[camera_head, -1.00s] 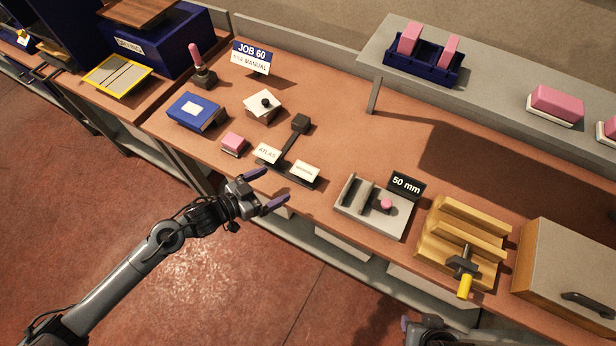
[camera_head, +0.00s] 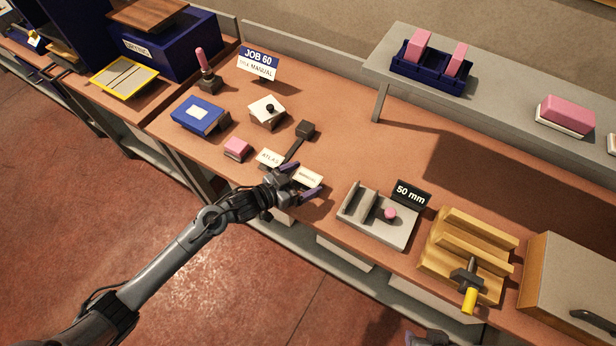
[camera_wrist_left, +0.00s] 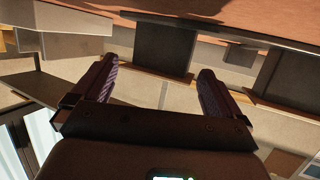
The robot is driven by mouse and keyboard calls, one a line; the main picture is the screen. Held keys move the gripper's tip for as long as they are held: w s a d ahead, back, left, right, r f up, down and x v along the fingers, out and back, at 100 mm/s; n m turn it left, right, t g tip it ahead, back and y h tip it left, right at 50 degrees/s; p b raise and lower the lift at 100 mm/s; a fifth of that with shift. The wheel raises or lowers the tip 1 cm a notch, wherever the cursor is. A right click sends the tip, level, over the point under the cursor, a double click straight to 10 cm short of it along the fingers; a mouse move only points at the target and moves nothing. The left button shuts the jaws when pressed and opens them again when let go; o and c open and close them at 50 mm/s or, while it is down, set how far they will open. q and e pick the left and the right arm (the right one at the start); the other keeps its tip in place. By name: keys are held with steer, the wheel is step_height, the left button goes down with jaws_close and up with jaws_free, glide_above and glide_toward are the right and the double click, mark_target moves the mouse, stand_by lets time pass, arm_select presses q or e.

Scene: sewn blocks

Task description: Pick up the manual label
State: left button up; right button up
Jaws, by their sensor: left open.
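The manual label (camera_head: 308,175) is a small white card with dark lettering at the front of a dark stand on the bench. A matching white ATLAS label (camera_head: 270,158) sits to its left on the same stand. My left gripper (camera_head: 304,182) is open and empty at the bench's front edge, its fingers by the manual label and overlapping its lower edge in the head view. I cannot tell whether they touch it. In the left wrist view the open fingers (camera_wrist_left: 158,68) face the bench front, and the label cannot be made out. Part of my right gripper (camera_head: 425,338) shows at the bottom edge.
A grey fixture (camera_head: 378,218) and a wooden jig (camera_head: 464,256) stand to the right.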

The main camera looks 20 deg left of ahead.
arm_select(q)
steer(key=shift+w+d+f, duration=0.1)
steer(key=shift+w+d, duration=0.05)
steer(key=shift+w, duration=0.05)
steer(key=shift+c, duration=0.3)
steer(key=c, duration=0.6)
steer(key=shift+c, duration=0.2)
